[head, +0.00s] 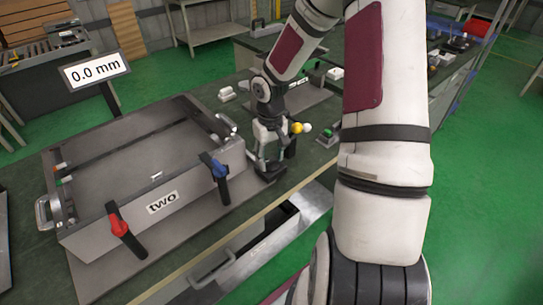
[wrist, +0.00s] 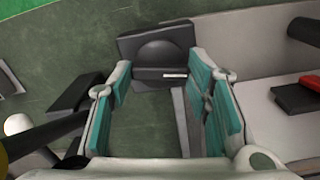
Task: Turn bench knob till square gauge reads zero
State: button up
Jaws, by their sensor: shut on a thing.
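A flat display sign (head: 97,71) on a dark post at the back left of the bench reads 0.0 mm. The black bench knob (wrist: 162,73) shows in the wrist view with a white mark on its raised bar. My gripper (wrist: 160,72) has its teal-padded fingers on both sides of that bar and is shut on it. In the head view my gripper (head: 268,168) points down at the bench beside the grey box, and the knob is largely hidden there by the fingers.
A large grey open box (head: 140,165) labelled "two" stands on the bench, with a red-handled lever (head: 120,228) and a blue-handled lever (head: 216,170) at its front. An open drawer (head: 245,250) juts out below. Green floor is clear at right.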

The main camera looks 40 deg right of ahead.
jog(key=n+p, duration=0.1)
jog(key=n, duration=0.2)
jog(key=shift+n+p, duration=0.3)
jog(key=shift+p, duration=0.05)
jog(key=o, duration=1.2)
jog(key=shift+c, duration=0.2)
jog(key=shift+r, duration=0.15)
notch_tip(320, 180, up, 12)
notch_tip(320, 180, up, 7)
jog(key=h, duration=0.1)
send_over(270, 160)
jog(key=s+a, duration=0.2)
jog(key=a, duration=0.2)
jog(key=s+a+r+m+t+h, duration=0.1)
jog(key=s+a+r+t, duration=0.2)
jog(key=s+a+r, duration=0.75)
jog(key=s+a+r+t+y, duration=0.2)
jog(key=s+a+r, duration=0.1)
jog(key=s, duration=0.4)
jog(key=shift+s+a+r+m+t, duration=0.2)
jog(key=shift+s+a+m+t, duration=0.1)
jog(key=shift+s+a+m, duration=0.1)
